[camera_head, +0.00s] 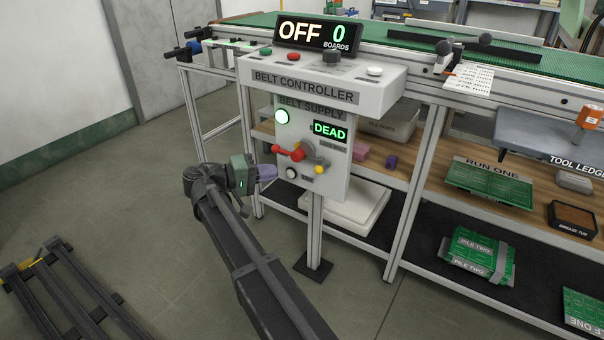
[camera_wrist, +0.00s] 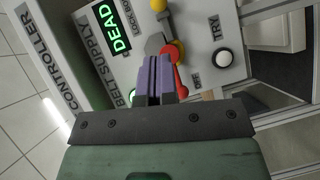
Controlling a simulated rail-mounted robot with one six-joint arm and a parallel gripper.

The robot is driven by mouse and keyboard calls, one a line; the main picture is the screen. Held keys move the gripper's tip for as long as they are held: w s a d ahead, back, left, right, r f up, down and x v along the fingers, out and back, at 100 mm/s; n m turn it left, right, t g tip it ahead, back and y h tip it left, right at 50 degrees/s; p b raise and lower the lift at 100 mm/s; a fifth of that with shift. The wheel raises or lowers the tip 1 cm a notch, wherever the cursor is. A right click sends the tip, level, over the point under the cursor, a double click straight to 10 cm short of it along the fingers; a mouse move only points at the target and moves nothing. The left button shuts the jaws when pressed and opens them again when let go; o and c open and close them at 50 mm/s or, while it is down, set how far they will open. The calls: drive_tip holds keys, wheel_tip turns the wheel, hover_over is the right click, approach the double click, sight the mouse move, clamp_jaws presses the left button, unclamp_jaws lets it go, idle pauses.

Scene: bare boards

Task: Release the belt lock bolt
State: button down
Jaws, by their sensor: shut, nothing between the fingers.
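The belt controller panel (camera_head: 318,135) carries a red handle (camera_head: 288,152) on a hub, with a yellow knob (camera_head: 320,169) to its lower right. A lit DEAD sign (camera_head: 330,131) sits above them. In the wrist view the yellow knob (camera_wrist: 158,5) is at the top edge beside a partly readable label. The red handle (camera_wrist: 178,72) shows just behind my fingers, which hide part of it. My gripper (camera_head: 267,173) has purple fingers, shut and empty, left of the panel in the head view. In the wrist view the fingers (camera_wrist: 162,75) point at the handle; contact cannot be told.
A white TRY button (camera_wrist: 222,57) sits beside the handle. The box above reads OFF and 0 boards on its display (camera_head: 318,33). Bench legs and shelves with green boards (camera_head: 488,186) stand to the right.

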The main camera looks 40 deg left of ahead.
drive_tip(key=b+x, duration=0.1)
drive_tip(key=x, duration=0.9)
drive_tip(key=shift+d, duration=0.15)
drive_tip(key=shift+w+d, duration=0.1)
drive_tip(key=shift+d, duration=0.95)
drive_tip(key=shift+w+d, duration=0.15)
drive_tip(key=shift+d, duration=0.95)
drive_tip(key=p, duration=0.1)
approach(319, 173)
drive_tip(key=shift+s+d+r, duration=0.25)
drive_tip(key=shift+s+r, duration=0.15)
drive_tip(key=shift+s, duration=0.25)
